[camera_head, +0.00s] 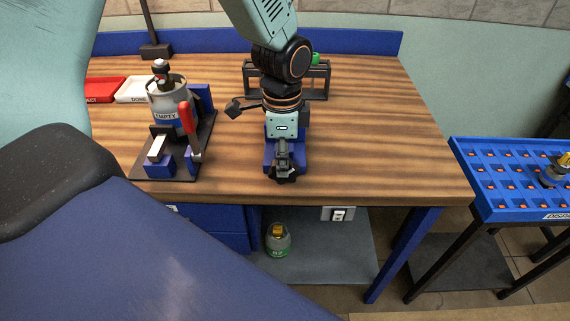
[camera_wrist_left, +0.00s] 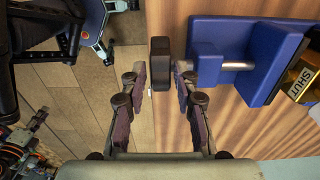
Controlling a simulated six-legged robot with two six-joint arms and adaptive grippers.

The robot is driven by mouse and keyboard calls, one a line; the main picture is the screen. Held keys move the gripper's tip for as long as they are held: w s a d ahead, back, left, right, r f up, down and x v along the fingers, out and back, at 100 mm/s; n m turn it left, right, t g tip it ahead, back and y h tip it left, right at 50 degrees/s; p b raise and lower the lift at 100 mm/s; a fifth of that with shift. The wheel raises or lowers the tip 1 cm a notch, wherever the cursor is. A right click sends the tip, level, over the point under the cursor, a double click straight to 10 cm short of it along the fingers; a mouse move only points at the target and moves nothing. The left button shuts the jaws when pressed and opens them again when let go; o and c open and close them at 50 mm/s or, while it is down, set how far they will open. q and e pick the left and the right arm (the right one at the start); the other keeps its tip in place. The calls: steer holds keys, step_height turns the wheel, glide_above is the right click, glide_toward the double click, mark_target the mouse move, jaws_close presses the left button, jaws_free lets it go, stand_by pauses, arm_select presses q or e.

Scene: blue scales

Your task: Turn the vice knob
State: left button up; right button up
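The blue vice (camera_head: 270,158) stands near the front edge of the wooden bench, partly hidden behind my left gripper (camera_head: 285,175) in the head view. In the left wrist view the vice (camera_wrist_left: 235,35) lies at the upper right with a short silver shaft. Its dark knob (camera_wrist_left: 160,62) shows as an upright bar left of the vice. My left gripper (camera_wrist_left: 161,75) is open, with its two fingers on either side of the knob in the picture. I cannot tell whether a finger touches it. My right gripper is in neither view.
A grey canister marked EMPTY (camera_head: 167,106) stands in a clamp with a red handle (camera_head: 186,117) to the left. A dark rack (camera_head: 318,82) stands behind my arm. A blue slotted tray (camera_head: 510,175) is at the right. The bench's right part is clear.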

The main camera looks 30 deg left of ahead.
arm_select(q)
step_height(320, 180, down, 2)
steer(key=shift+w+d+f, duration=0.1)
steer(key=shift+w, duration=0.05)
steer(key=shift+d, duration=0.15)
steer(key=shift+c, duration=0.6)
jaws_close()
